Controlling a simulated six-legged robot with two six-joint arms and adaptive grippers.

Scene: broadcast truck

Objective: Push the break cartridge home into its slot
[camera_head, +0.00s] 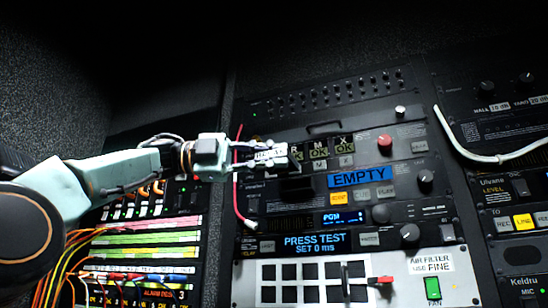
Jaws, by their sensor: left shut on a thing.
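My left gripper (256,159) comes in from the left and is shut on the break cartridge (272,154), a small dark block with a pale lettered label. The cartridge is in front of the rack's upper middle, just above a dark slot opening (297,188). I cannot tell how far the cartridge is from the panel. A blue display (360,177) right of the slot reads EMPTY. My right gripper is not in view.
Lit OK buttons (343,148), a red knob (384,141) and other knobs surround the slot. A red cable (236,185) hangs just left of it and a white cable (470,153) at the right. Coloured patch cables (70,250) fill the lower left.

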